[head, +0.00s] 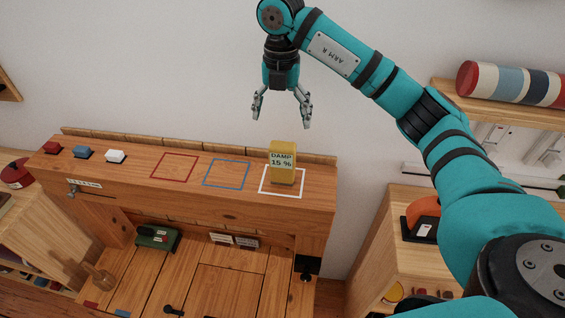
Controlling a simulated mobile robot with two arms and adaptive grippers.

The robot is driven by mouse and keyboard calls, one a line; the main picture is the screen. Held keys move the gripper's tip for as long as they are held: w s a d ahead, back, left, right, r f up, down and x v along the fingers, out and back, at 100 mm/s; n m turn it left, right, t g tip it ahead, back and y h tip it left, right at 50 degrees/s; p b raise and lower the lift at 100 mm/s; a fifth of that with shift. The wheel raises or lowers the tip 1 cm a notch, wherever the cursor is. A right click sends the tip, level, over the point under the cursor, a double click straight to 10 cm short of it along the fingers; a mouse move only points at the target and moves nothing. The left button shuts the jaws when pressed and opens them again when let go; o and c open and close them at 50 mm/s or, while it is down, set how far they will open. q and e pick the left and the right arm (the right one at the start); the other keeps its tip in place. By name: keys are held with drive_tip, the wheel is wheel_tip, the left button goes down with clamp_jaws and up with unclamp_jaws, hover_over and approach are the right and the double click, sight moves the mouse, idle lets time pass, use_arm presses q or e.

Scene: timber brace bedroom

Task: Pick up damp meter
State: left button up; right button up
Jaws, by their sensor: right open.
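The damp meter (282,164) is a yellow upright block marked "DAMP 15 %". It stands inside the white square outline (267,192) near the right end of the wooden bench top (135,163). My right gripper (281,122) hangs above the bench with its fingers pointing down, open and empty. In the picture its fingertips are just above the damp meter, with a gap between them and its top. My left gripper is not in view.
A red outline (174,167) and a blue outline (227,174) lie left of the meter, both empty. A low ledge (200,148) runs along the back.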

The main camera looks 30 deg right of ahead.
sight(282, 145)
wheel_tip(282, 145, down, 5)
drive_tip(key=shift+s+r+p, duration=0.1)
drive_tip(key=shift+p, duration=0.75)
wheel_tip(282, 145, down, 5)
drive_tip(key=p, duration=0.3)
drive_tip(key=shift+d, duration=0.15)
drive_tip(key=shift+f, duration=0.35)
drive_tip(key=shift+c, duration=0.2)
drive_tip(key=c, duration=1.2)
